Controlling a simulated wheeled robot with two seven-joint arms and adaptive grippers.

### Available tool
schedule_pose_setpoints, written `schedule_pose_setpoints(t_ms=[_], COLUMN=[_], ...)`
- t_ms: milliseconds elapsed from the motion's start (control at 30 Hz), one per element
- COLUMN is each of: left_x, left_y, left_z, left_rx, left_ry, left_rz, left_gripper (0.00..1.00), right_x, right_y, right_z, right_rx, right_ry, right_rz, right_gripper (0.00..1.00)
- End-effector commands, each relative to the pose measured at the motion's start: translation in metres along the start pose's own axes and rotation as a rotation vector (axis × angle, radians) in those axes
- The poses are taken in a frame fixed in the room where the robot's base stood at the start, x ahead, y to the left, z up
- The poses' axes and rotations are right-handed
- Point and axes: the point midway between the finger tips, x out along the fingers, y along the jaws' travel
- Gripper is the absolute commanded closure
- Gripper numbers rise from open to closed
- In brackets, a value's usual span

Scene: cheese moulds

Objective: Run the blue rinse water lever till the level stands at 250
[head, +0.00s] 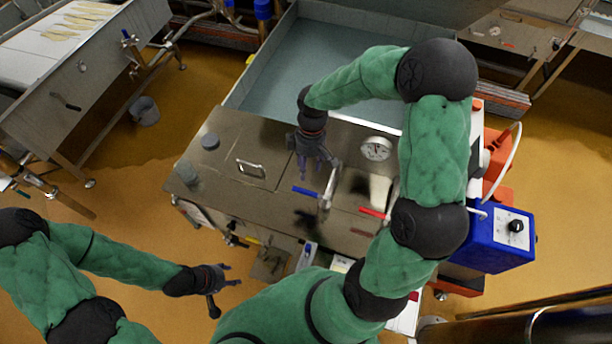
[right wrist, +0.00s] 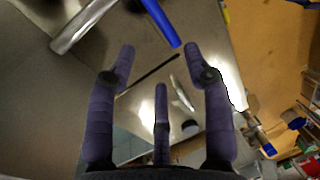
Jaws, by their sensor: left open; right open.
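The blue lever (head: 305,191) lies on the steel worktop beside an upright metal tap (head: 329,188). My right gripper (head: 317,166) is just behind and above the blue lever, open and empty. In the right wrist view the blue lever (right wrist: 160,22) is beyond the open fingers (right wrist: 160,68), with a gap still showing, and the metal tap (right wrist: 85,25) is at upper left. A red lever (head: 373,213) is to the right of the tap. My left gripper (head: 229,278) is open and empty in front of the worktop. I cannot read any water level.
A round dial (head: 376,148) stands on the worktop (head: 235,135), its reading too small to tell. A large grey vat (head: 290,65) is behind. A blue control box (head: 497,238) with a black knob stands at right. Open orange floor (head: 110,220) lies to the left.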

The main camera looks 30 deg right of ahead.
Motion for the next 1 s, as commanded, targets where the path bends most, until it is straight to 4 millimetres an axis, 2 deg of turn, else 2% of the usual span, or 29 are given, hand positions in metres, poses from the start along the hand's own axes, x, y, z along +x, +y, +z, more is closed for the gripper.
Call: schedule_pose_setpoints(t_ms=[100, 300, 1000], left_x=[0.0, 0.0, 0.0], left_y=[0.0, 0.0, 0.0], left_z=[0.0, 0.0, 0.0], left_rx=[0.0, 0.0, 0.0], left_ry=[0.0, 0.0, 0.0], left_rz=[0.0, 0.0, 0.0], left_gripper=[0.49, 0.49, 0.49], right_x=[-0.016, -0.027, -0.027], right_y=[0.0, 0.0, 0.0], right_z=[0.0, 0.0, 0.0], right_rx=[-0.001, -0.001, 0.0], right_ry=[0.001, 0.0, 0.0], right_rz=[0.0, 0.0, -0.001], right_gripper=[0.49, 0.49, 0.49])
